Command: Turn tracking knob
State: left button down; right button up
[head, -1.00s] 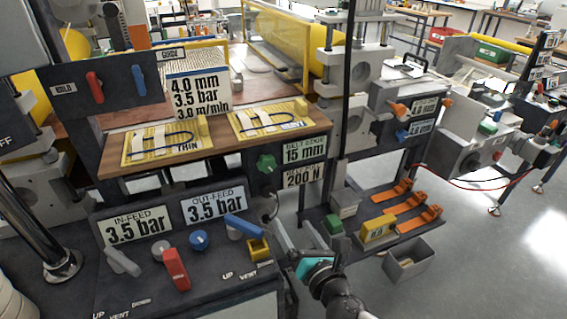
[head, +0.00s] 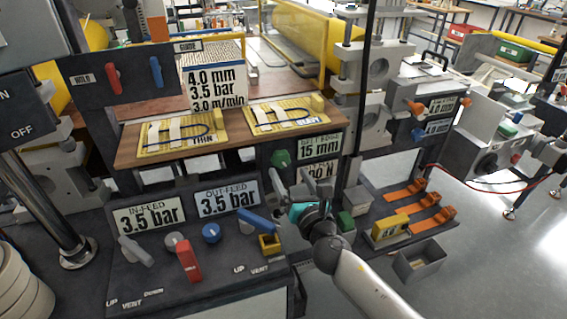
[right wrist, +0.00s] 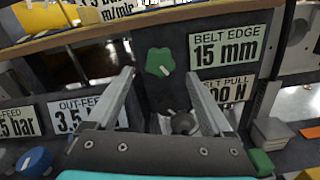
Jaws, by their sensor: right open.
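The green star-shaped knob (head: 280,158) sits on the dark panel left of the "BELT EDGE 15 mm" label (head: 318,147). In the right wrist view the green knob (right wrist: 160,62) shows a pale mark and lies ahead of my fingertips, between their lines and a little above. My right gripper (head: 283,194) is open and empty, below the knob and apart from it. In the right wrist view both fingers of the right gripper (right wrist: 160,82) are spread wide. A grey round knob (right wrist: 183,122) shows between the fingers, lower down. My left gripper is not in view.
The wooden shelf (head: 128,160) with two yellow boards juts out above the knob. The "BELT PULL" label (right wrist: 222,90) is right of it. Below left are the red lever (head: 188,262) and blue lever (head: 256,220). Orange clamps and a grey bin (head: 418,264) stand right.

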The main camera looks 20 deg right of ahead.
aim_at(282, 161)
jog(key=shift+w+a+b, duration=0.1)
jog(key=shift+w+b, duration=0.3)
jog(key=shift+w, duration=2.35)
jog(key=shift+c, duration=0.2)
grip_shut()
